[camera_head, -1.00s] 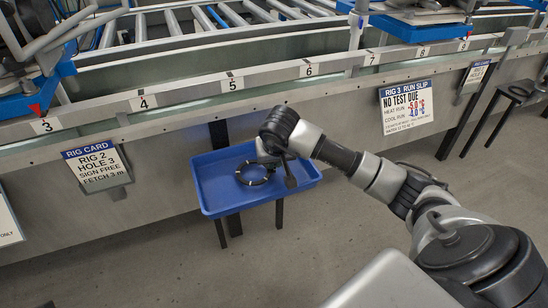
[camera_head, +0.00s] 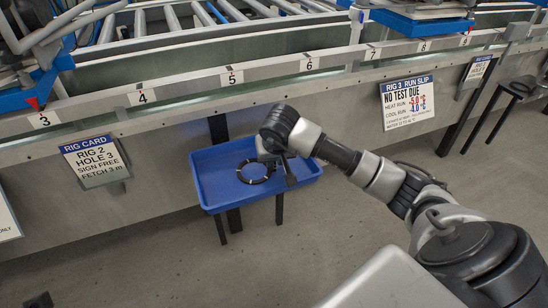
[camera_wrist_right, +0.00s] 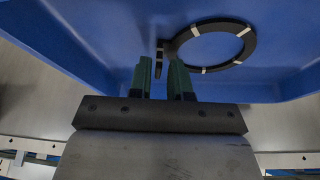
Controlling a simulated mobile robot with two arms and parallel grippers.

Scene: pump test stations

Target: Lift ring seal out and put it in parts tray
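The ring seal (camera_head: 241,178) is a black ring with white marks. It is inside the blue tray (camera_head: 208,201) below the rail; I cannot tell whether it rests flat on the tray floor. My right gripper (camera_head: 273,158) is low over the tray, at the ring's right side. In the right wrist view the ring (camera_wrist_right: 251,48) lies beyond the fingertips, with a small dark tab on its near side in line with the gap. The two fingers of my right gripper (camera_wrist_right: 160,66) stand apart, with no clear grip on the tab. My left gripper is not in view.
A metal rail (camera_head: 190,87) with numbered labels runs above the tray. A rig card (camera_head: 95,160) hangs at left and a run slip (camera_head: 407,102) at right. A black stool (camera_head: 515,88) stands far right. The floor in front of the tray is clear.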

